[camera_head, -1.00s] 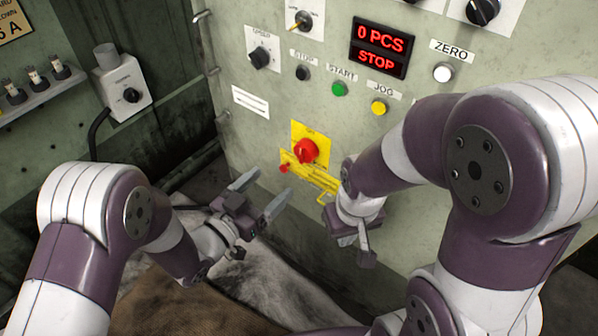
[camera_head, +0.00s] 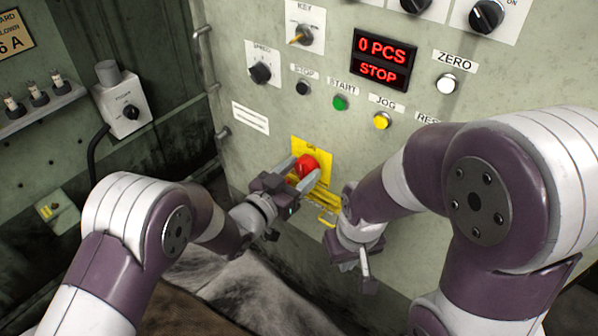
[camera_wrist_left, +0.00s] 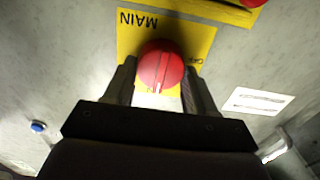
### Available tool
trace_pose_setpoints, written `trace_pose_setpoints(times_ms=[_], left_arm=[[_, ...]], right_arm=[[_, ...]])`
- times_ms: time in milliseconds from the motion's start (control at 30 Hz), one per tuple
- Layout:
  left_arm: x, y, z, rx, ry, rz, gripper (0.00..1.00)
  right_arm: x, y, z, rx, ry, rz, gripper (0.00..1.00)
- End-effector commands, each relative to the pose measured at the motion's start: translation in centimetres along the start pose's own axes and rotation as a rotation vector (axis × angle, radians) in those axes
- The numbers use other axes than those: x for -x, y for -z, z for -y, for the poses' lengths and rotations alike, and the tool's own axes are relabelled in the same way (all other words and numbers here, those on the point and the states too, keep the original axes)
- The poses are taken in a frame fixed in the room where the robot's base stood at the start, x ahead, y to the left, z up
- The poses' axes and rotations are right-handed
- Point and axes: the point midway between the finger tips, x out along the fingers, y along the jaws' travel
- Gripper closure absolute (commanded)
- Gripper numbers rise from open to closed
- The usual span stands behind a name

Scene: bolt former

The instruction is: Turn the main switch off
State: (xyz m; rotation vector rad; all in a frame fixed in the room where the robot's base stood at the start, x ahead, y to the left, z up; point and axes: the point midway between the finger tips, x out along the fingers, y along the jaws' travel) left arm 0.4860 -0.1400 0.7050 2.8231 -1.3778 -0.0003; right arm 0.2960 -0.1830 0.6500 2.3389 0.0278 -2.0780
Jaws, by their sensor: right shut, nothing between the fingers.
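The main switch is a red round knob (camera_head: 307,166) on a yellow plate (camera_head: 325,150) on the machine's panel. In the left wrist view the red knob (camera_wrist_left: 160,67) sits between the fingertips, and its plate (camera_wrist_left: 205,38) reads MAIN. My left gripper (camera_head: 299,170) is open, with one finger on each side of the knob. In the left wrist view the fingers (camera_wrist_left: 158,82) reach the knob's sides; I cannot tell whether they touch it. My right gripper (camera_head: 364,278) is shut and empty, pointing down in front of the panel, below and right of the switch.
Above are the stop button (camera_head: 303,88), green start button (camera_head: 340,103), yellow jog button (camera_head: 381,121) and a display (camera_head: 382,60) reading 0 PCS, STOP. A handle (camera_head: 222,132) edges the panel at left.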

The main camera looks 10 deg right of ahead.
Motion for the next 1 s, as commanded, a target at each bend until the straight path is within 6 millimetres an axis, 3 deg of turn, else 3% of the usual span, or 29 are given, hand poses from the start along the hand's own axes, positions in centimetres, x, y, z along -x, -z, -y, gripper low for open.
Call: trace_pose_setpoints(times_ms=[467,1000], left_arm=[[0.0,0.2,0.1,0.11,0.0,0.001,0.75],[0.0,0.2,0.3,0.595,0.001,0.001,0.75]], right_arm=[[0.9,0.1,0.0,0.0,0.0,0.0,1.0],[4.1,0.5,0.0,0.0,0.0,0.0,1.0]])
